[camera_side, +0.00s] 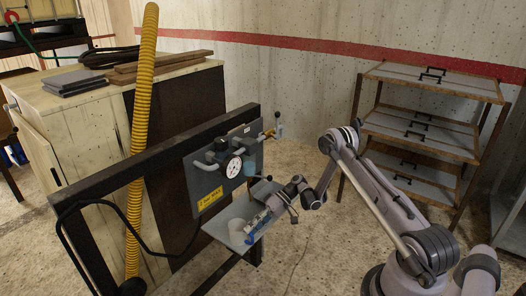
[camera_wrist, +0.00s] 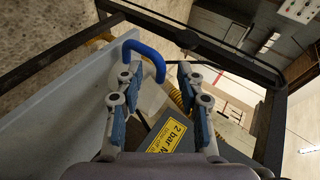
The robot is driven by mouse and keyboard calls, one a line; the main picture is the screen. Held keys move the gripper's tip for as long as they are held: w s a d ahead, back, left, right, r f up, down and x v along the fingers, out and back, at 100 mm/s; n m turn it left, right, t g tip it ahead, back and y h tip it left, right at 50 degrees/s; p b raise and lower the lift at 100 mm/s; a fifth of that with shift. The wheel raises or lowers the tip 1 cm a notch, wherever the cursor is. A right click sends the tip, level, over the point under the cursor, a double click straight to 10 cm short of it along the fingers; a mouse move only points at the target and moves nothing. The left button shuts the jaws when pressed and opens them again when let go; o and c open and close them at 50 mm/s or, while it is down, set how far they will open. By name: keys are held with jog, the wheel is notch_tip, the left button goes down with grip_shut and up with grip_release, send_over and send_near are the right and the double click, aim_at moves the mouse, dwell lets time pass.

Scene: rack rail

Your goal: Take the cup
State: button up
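A pale cup (camera_side: 236,231) stands on a small grey shelf (camera_side: 218,227) in the side view. In the wrist view its blue handle (camera_wrist: 150,52) arches just past my fingertips, with part of its pale body (camera_wrist: 146,94) behind. My gripper (camera_wrist: 157,80) is open, its two blue-padded fingers on either side of the view of the cup. In the side view my gripper (camera_side: 257,226) is close to the cup on its right. I cannot tell whether a finger touches it.
A panel with a dial gauge (camera_side: 233,167), pipes and a yellow label (camera_side: 210,198) rises behind the shelf. A dark frame beam (camera_side: 150,155) and a yellow hose (camera_side: 141,120) stand left. A shelved rack (camera_side: 420,130) stands right.

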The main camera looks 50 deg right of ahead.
jog(key=shift+a, duration=0.15)
grip_shut()
dwell(0.4)
